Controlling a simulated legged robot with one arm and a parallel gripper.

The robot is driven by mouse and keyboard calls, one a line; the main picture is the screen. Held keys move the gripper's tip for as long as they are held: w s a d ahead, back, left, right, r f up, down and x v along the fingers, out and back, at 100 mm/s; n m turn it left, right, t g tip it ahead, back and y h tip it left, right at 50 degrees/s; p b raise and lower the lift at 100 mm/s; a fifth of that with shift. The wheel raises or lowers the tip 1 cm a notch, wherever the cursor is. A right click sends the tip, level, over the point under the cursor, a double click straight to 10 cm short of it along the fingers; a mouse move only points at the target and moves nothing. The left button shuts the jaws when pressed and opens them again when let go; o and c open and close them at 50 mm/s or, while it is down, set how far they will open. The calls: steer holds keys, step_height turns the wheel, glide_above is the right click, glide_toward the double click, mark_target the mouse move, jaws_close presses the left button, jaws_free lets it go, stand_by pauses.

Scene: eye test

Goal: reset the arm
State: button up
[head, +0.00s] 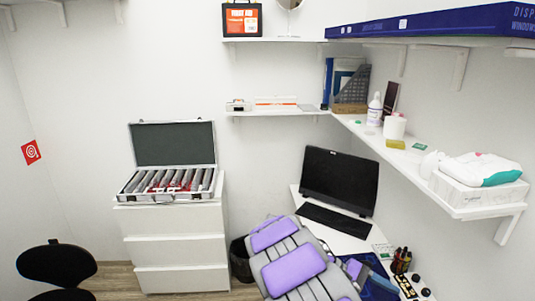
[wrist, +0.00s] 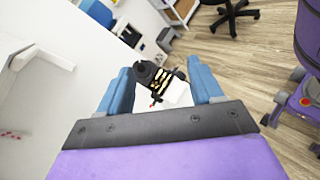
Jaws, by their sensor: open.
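My gripper (wrist: 160,68) shows in the wrist view as two blue fingers spread wide apart, with a dark bar and a purple body behind them. It is open. A small black item with yellowish parts (wrist: 160,84) and a white surface show in the gap between the fingers. I cannot tell how far beyond the fingertips they are, and neither finger visibly touches them. In the head view my purple and grey arm parts fill the bottom middle, in front of the desk.
A white desk (head: 345,243) holds a black monitor (head: 340,180) and keyboard (head: 334,221). A drawer unit (head: 177,245) with an open case (head: 172,145) stands left. A wall shelf (head: 430,187) runs along the right. A black chair (head: 56,265) is at lower left. Wooden floor (wrist: 235,60) is partly clear.

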steer(key=s+a+r+m+t+y+b, duration=0.15)
steer(key=s+m+y, duration=0.4)
steer(key=s, duration=0.95)
steer(key=s+a+f+t+y+b, duration=0.1)
steer(key=s+a+f+t+y, duration=0.2)
steer(key=s+a+y, duration=0.4)
steer(key=s+a+t, duration=0.1)
steer(key=s+a, duration=0.3)
steer(key=shift+s+a+m, duration=0.15)
steer(key=shift+a+m, duration=0.05)
steer(key=shift+m, duration=0.15)
steer(key=shift+y, duration=0.25)
